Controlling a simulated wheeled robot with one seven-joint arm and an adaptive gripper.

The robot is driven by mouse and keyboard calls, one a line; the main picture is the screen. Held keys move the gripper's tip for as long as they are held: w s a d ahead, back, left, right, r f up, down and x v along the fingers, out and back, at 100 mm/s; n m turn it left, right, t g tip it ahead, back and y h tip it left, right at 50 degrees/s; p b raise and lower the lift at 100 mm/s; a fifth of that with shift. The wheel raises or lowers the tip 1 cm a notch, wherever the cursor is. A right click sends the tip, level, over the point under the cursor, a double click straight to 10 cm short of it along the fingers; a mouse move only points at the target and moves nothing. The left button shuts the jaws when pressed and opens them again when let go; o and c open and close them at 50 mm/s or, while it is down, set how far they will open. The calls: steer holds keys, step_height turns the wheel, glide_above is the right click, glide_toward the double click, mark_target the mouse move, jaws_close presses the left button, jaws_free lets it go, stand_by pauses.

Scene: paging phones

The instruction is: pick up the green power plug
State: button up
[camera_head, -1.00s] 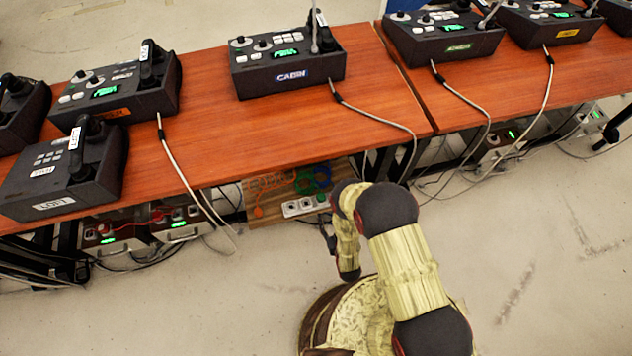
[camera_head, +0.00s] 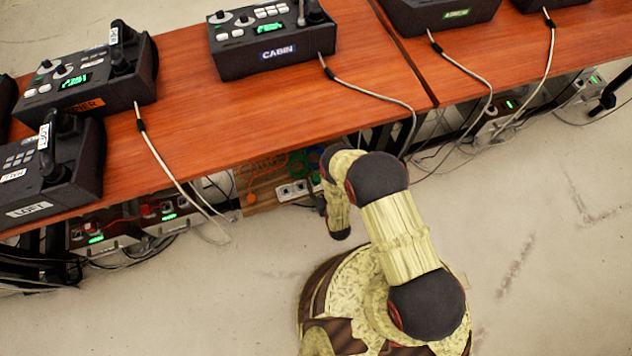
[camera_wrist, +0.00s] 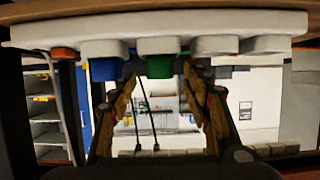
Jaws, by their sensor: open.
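The green power plug (camera_wrist: 160,66) shows at the top middle of the wrist view, in a white power strip (camera_wrist: 184,46). A blue plug (camera_wrist: 103,69) is beside it on the left, and an orange plug (camera_wrist: 63,53) is farther left. My gripper (camera_wrist: 160,82) is open and empty. Its two fingers spread below and to either side of the green plug. I cannot tell whether they touch it. In the head view, the strip (camera_head: 292,190) sits on a wooden board under the desk. My arm hides much of the gripper there.
The wooden desk (camera_head: 200,150) overhangs the strip. Paging phones, including the CABIN unit (camera_head: 270,48), stand on it with hanging grey cords (camera_head: 165,160). Power boxes (camera_head: 95,230) and loose cables lie underneath on the left. The floor (camera_head: 540,220) at the right is clear.

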steer(key=shift+w, duration=0.25)
steer(key=shift+c, duration=1.2)
steer(key=c, duration=1)
